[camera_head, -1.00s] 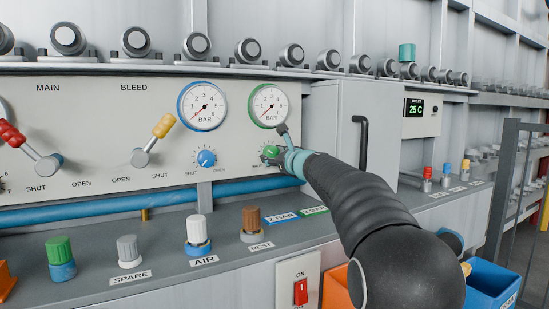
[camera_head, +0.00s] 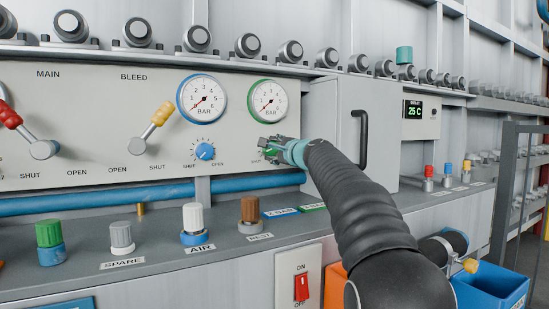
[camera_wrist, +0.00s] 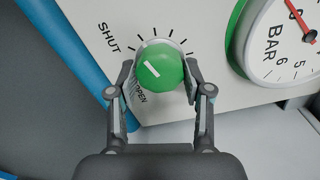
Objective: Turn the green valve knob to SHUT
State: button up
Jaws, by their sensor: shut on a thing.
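The green valve knob (camera_wrist: 160,66) is round, with a short white bar on its face. The bar lies slanted, left of the knob's middle; I cannot tell which end is the pointer. In the wrist view the word SHUT (camera_wrist: 108,38) is at the knob's upper left and OPEN (camera_wrist: 140,92) is just below it. My gripper (camera_wrist: 159,76) has one finger on each side of the knob and is shut on it. In the head view my gripper (camera_head: 268,148) is at the panel below the green-rimmed gauge (camera_head: 268,100) and hides most of the knob.
A blue knob (camera_head: 204,151) is left of my gripper, below a blue-rimmed gauge (camera_head: 202,98). A blue pipe (camera_head: 100,200) runs under the panel. Several coloured knobs stand on the ledge below. A cabinet with a black handle (camera_head: 361,140) is at the right.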

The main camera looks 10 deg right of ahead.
jog(key=n+b, duration=0.2)
jog(key=n, duration=0.3)
jog(key=shift+b, duration=0.3)
dwell(0.4)
jog(key=o, duration=1.1)
jog(key=shift+o, duration=0.2)
jog(key=shift+s+r, duration=0.1)
jog(key=shift+s, duration=0.05)
jog(key=v, duration=1.1)
jog(key=shift+s, duration=0.35)
jog(key=shift+d+n, duration=0.1)
jog(key=shift+n, duration=0.2)
